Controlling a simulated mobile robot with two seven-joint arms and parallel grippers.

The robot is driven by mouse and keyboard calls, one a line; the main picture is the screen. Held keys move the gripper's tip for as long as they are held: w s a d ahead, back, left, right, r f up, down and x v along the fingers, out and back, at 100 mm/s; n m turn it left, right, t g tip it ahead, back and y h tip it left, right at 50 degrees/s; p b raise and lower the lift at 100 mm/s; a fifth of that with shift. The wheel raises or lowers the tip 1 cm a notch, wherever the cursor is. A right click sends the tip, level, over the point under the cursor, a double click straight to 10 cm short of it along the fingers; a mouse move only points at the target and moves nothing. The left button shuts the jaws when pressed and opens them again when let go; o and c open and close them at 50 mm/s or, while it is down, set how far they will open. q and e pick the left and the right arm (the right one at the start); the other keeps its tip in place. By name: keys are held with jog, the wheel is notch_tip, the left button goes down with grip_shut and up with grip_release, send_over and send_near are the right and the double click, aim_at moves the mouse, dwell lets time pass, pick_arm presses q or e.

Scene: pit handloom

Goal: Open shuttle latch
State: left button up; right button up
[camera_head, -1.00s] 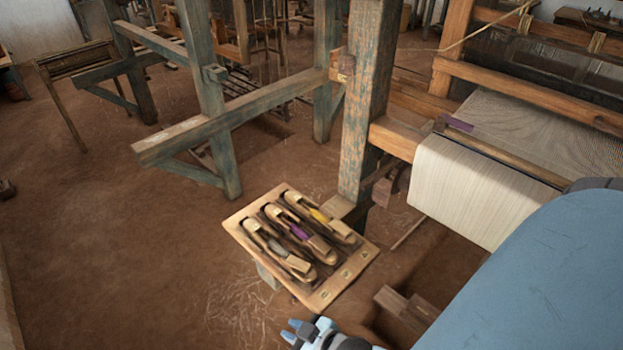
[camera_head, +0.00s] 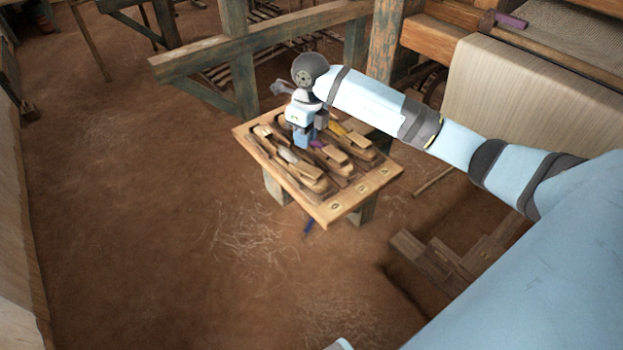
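A wooden tray (camera_head: 327,212) on a small stand holds three wooden boat shuttles side by side. The front-left shuttle (camera_head: 306,176) has a pale grey yarn bobbin. The middle shuttle (camera_head: 334,158) shows purple yarn, partly hidden by my gripper. The back-right shuttle (camera_head: 357,146) has yellow yarn. My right gripper (camera_head: 304,143) points down over the tray, its blue fingertips at or just above the middle shuttle. Whether they touch it, and the gap between them, cannot be made out. No latch can be told apart at this size. My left gripper is not seen.
A timber loom frame (camera_head: 240,50) stands behind the tray. Cream cloth (camera_head: 510,95) hangs over the loom's beam at right. Wooden pedals (camera_head: 430,262) lie in the pit at lower right. The earth floor (camera_head: 130,200) to the left is open.

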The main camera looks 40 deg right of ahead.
aim_at(312, 171)
jog(key=shift+h, duration=0.5)
jog(key=f, duration=0.4)
jog(key=d+f+b, duration=0.1)
jog(key=f, duration=0.3)
jog(key=d+f, duration=0.1)
jog(key=f, duration=0.4)
jog(key=shift+w, duration=0.25)
grip_shut()
